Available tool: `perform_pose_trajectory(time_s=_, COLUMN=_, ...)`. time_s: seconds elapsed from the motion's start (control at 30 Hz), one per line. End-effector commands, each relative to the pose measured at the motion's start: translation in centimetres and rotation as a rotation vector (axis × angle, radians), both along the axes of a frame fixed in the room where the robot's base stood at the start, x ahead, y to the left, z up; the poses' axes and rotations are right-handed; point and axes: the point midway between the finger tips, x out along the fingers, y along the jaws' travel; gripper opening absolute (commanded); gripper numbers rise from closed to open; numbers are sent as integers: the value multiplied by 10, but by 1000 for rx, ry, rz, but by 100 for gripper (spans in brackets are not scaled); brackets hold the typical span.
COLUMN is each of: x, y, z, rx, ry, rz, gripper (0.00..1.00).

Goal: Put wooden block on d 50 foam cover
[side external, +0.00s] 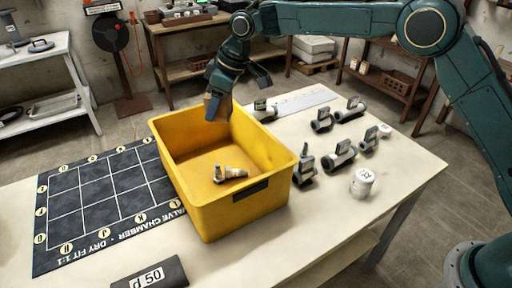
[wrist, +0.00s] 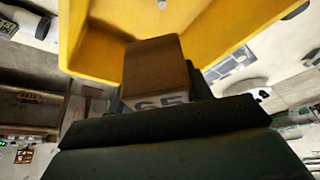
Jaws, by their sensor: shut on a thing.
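A brown wooden block (wrist: 158,68) is held in my gripper, and the wrist view shows a pale end with the marking 65. The d 50 foam cover (side external: 160,276) is a dark grey piece with a white d 50 label. It lies at the front of the table, cut off by the bottom edge, well apart from my gripper.
The yellow bin (side external: 242,207) holds a grey pipe fitting (side external: 230,174). A black gridded mat (side external: 80,200) lies left of it. Several valve fittings (side external: 340,156) and a white cylinder (side external: 362,182) stand to the right. The table's front area is largely clear.

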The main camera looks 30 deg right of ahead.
Motion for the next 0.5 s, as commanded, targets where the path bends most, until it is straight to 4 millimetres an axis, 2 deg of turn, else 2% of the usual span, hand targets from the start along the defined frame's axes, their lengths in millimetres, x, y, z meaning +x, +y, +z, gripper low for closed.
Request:
perform_pose_trajectory(time_s=0.03, x=-9, y=20, z=2, rx=1, ry=-2, rz=44, gripper=25)
perform_pose_trajectory(time_s=0.1, x=-21, y=44, z=3, rx=1, ry=-2, rz=101, gripper=25)
perform_pose_trajectory(time_s=0.27, x=-54, y=96, z=7, rx=0, ry=-3, rz=233, gripper=25)
perform_pose_trajectory(time_s=0.5, x=-111, y=168, z=13, rx=-1, ry=-5, rz=430, gripper=25)
